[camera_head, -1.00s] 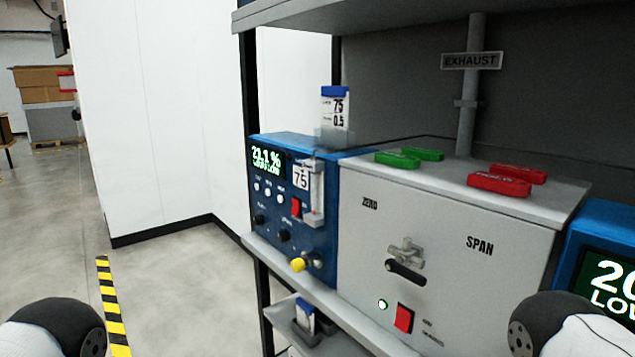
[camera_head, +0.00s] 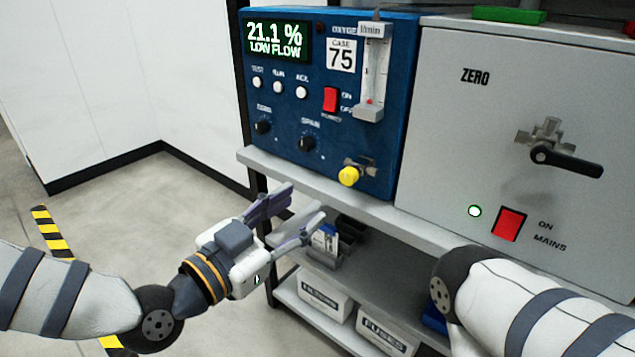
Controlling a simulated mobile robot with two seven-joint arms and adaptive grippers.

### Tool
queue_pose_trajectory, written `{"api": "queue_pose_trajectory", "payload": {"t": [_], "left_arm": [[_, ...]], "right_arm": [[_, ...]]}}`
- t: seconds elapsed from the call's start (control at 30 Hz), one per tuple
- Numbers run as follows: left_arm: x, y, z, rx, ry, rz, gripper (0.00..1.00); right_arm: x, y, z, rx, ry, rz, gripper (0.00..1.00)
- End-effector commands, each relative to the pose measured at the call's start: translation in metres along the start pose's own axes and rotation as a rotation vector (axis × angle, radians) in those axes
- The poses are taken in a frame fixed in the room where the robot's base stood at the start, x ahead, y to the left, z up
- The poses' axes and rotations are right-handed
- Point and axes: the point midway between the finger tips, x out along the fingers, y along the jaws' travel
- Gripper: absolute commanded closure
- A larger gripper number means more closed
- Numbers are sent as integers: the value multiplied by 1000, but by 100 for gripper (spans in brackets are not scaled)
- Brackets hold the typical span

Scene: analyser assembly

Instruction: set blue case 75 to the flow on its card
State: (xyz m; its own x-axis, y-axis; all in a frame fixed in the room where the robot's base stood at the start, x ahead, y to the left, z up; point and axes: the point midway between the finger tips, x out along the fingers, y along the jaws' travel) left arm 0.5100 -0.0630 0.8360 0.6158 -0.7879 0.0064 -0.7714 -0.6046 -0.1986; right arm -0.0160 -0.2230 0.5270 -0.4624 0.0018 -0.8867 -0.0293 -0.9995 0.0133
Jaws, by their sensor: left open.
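Blue case 75 (camera_head: 284,107) stands on the shelf in the head view. Its display (camera_head: 277,40) reads 21.1 % LOW FLOW. Its flow tube (camera_head: 373,70) is on the right of its face, with a small red float near the bottom. A yellow knob (camera_head: 348,176) sits at the lower right of the face. The flow card is out of view above the frame. My left gripper (camera_head: 305,211) is open and empty, below and left of the yellow knob, apart from the case and in front of the shelf edge. My right gripper is out of view; only my right arm shows.
A grey cabinet (camera_head: 455,130) with a ZERO valve handle (camera_head: 565,158) and red mains switch (camera_head: 508,224) stands right of the case. The shelf edge (camera_head: 330,190) runs below. Lower down are a grey bin and boxes marked FUSES (camera_head: 385,335) and FILTERS (camera_head: 325,297).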

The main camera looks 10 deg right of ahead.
Motion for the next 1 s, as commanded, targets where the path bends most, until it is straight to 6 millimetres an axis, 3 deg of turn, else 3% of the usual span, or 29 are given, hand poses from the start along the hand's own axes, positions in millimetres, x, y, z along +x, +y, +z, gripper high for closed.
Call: {"api": "queue_pose_trajectory", "payload": {"t": [0.3, 0.5, 0.87, 1.0], "left_arm": [[72, 2, 2, -5, -2, 1, 55], [108, 2, 2, -6, -3, 1, 55], [117, 2, 1, -6, -5, 2, 55], [117, 2, 1, -6, -5, 2, 87]], "right_arm": [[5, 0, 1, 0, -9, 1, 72], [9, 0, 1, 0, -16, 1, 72], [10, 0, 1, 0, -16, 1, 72], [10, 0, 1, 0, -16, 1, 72]]}}
